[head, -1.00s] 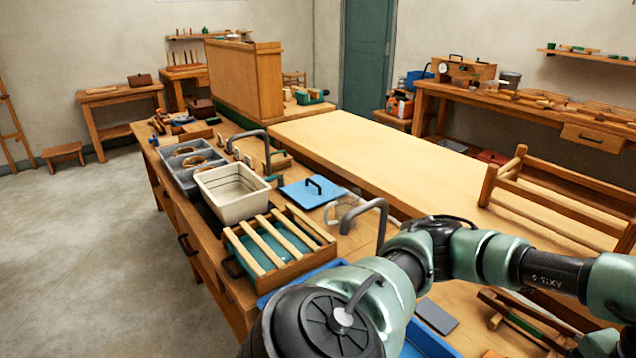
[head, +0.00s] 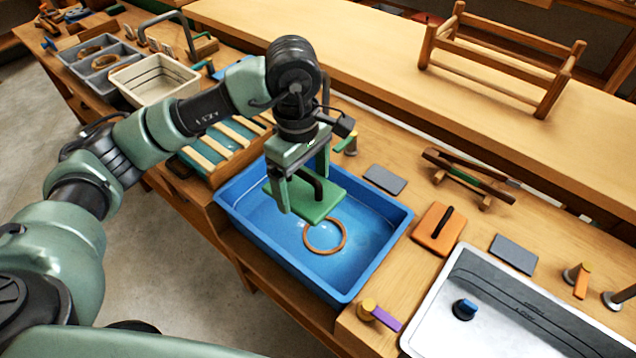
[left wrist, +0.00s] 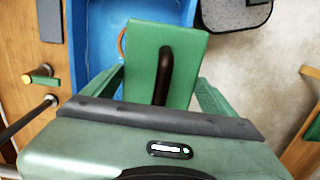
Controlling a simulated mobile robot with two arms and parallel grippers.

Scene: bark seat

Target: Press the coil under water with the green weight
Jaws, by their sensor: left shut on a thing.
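The green weight (head: 318,208), a flat plate with a dark arched handle, is in my left gripper (head: 305,188). The gripper is shut on its handle and holds the weight over the blue tub (head: 233,216). The coil (head: 325,248), a brown ring, lies in the water in the tub, just in front of the weight in the head view. The weight may hide part of its far edge. In the left wrist view the weight (left wrist: 145,55) shows close up, with the coil (left wrist: 121,42) partly hidden behind it. My right gripper is not in view.
An orange block with a dark handle (head: 432,238) and grey pads (head: 385,179) lie right of the tub. A metal basin (head: 520,320) with a blue knob stands at the lower right. A slatted wooden box (head: 205,150) and a cream bin (head: 155,80) stand left of the tub.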

